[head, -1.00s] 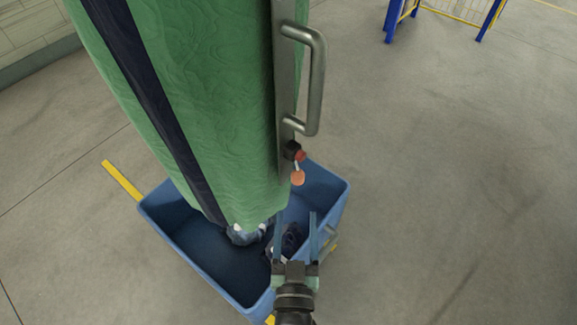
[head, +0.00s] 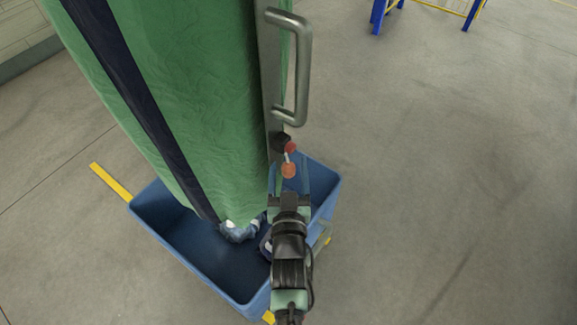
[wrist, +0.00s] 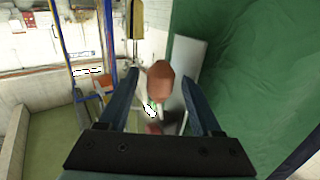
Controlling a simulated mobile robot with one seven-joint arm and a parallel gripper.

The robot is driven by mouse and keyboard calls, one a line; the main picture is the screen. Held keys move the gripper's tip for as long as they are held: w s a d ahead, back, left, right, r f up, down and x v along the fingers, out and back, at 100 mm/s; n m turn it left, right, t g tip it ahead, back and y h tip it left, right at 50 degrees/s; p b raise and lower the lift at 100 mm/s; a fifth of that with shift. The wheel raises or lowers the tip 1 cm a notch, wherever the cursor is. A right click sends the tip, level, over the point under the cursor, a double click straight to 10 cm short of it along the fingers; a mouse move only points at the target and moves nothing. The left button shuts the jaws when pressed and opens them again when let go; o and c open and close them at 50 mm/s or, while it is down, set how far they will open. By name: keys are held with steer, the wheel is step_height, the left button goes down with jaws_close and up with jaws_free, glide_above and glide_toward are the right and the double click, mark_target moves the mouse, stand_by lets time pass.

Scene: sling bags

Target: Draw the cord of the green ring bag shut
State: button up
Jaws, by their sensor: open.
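The green bag (head: 205,110) with a dark blue stripe hangs at left centre in the head view; its upper end is out of the frame. At its right edge, below a metal handle, a short pale cord links a red piece (head: 291,147) to an orange knob (head: 289,170). My gripper (head: 288,175) is open, its fingers around the knob's level in the head view. In the wrist view the orange knob (wrist: 160,82) shows between my open gripper's fingers (wrist: 160,76), with visible gaps on both sides. The bag's ring cannot be made out.
The metal handle (head: 303,75) sticks out just above the knob. A blue bin (head: 165,235) stands below the bag with a pale and blue bundle (head: 240,230) in it. Yellow floor tape (head: 110,181) lies at left.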

jaws_close()
stand_by(1.4)
